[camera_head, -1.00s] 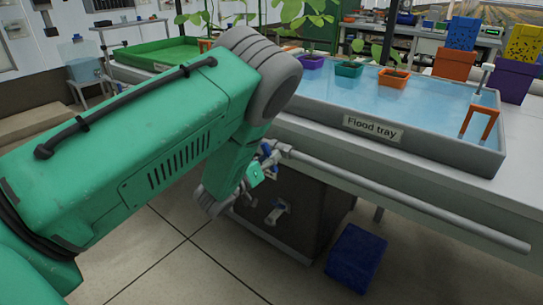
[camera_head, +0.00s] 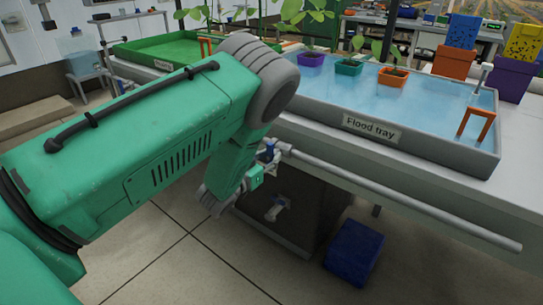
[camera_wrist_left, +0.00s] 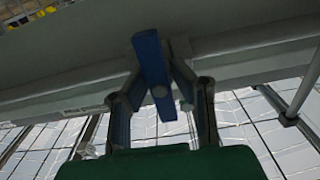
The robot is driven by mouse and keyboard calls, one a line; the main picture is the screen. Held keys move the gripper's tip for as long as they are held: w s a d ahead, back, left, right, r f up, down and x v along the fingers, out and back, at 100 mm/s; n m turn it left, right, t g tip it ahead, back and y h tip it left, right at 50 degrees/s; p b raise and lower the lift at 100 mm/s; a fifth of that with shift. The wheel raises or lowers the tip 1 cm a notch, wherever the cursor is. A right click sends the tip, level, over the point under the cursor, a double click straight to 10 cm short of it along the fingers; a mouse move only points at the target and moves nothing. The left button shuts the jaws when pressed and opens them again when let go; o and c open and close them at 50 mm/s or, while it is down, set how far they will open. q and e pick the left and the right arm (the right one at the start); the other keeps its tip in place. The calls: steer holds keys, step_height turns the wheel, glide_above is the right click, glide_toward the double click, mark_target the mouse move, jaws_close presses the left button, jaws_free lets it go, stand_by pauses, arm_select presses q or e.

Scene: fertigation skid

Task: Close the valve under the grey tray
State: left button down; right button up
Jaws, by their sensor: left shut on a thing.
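The grey flood tray (camera_head: 420,152), filled with water, stands on the bench at the right in the head view. Under its front edge runs a grey pipe (camera_head: 400,197) with a blue-handled valve (camera_head: 269,150) at its left end. My left gripper (camera_head: 258,176) is at this valve, partly hidden by my green arm. In the left wrist view, the blue valve handle (camera_wrist_left: 152,65) stands nearly upright, slightly tilted, between the two fingers of my left gripper (camera_wrist_left: 156,88), which is shut on it. My right gripper is not in view.
A dark cabinet (camera_head: 312,210) with a small pale fitting (camera_head: 275,208) stands below the pipe. A blue box (camera_head: 354,252) is on the floor beside it. A green tray (camera_head: 160,50) is at the back left. Potted plants stand in the flood tray. The tiled floor in front is clear.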

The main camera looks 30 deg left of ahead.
arm_select(q)
steer(key=shift+a+r, duration=0.1)
steer(key=c, duration=1.5)
jaws_free()
steer(key=shift+s, duration=0.3)
steer(key=s, duration=0.7)
steer(key=s+a, duration=0.1)
steer(key=s, duration=0.3)
steer(key=shift+s, duration=0.2)
